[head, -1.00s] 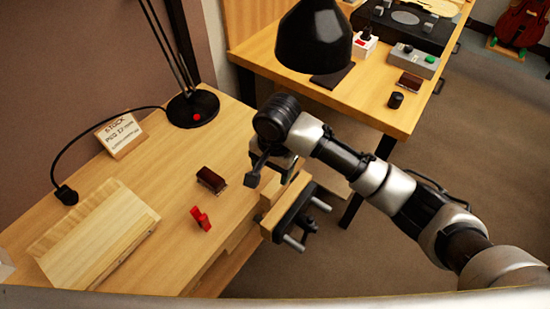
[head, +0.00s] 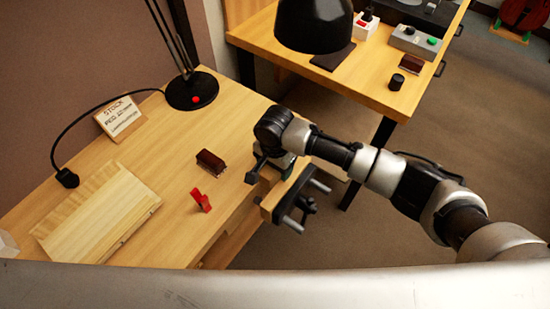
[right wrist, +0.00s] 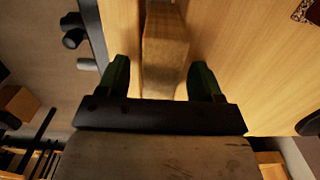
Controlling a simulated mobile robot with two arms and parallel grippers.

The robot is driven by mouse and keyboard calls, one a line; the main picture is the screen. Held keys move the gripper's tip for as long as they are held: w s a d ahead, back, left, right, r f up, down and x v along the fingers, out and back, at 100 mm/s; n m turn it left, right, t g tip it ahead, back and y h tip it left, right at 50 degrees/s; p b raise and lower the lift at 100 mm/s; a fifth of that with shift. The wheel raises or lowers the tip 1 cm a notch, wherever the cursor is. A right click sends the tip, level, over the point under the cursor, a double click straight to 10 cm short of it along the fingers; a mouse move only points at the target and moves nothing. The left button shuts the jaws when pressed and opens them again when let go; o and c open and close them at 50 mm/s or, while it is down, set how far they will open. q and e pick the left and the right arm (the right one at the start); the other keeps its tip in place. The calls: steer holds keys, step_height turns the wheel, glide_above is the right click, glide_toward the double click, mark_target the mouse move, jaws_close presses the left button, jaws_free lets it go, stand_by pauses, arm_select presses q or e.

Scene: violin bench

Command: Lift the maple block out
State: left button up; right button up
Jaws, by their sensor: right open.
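My right gripper (head: 268,173) is over the vise (head: 300,200) at the bench's right edge, with its fingers pointing down. In the right wrist view the gripper (right wrist: 160,82) is open, its dark green fingers on either side of a pale wooden block (right wrist: 165,50), which looks like the maple block. Gaps show between the block and both fingers. In the head view my gripper and wrist hide the block. Whether the vise jaws press on it I cannot tell. My left gripper is not in view.
On the bench are a dark brown block-like item (head: 210,161), a red clip-like item (head: 201,200), pale boards (head: 95,220), a stock sign (head: 119,118) and a lamp base (head: 192,92). The black lampshade (head: 313,25) hangs above. A second table (head: 375,85) stands behind.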

steer(key=c, duration=1.1)
steer(key=shift+o, duration=1.4)
steer(key=shift+c, duration=0.5)
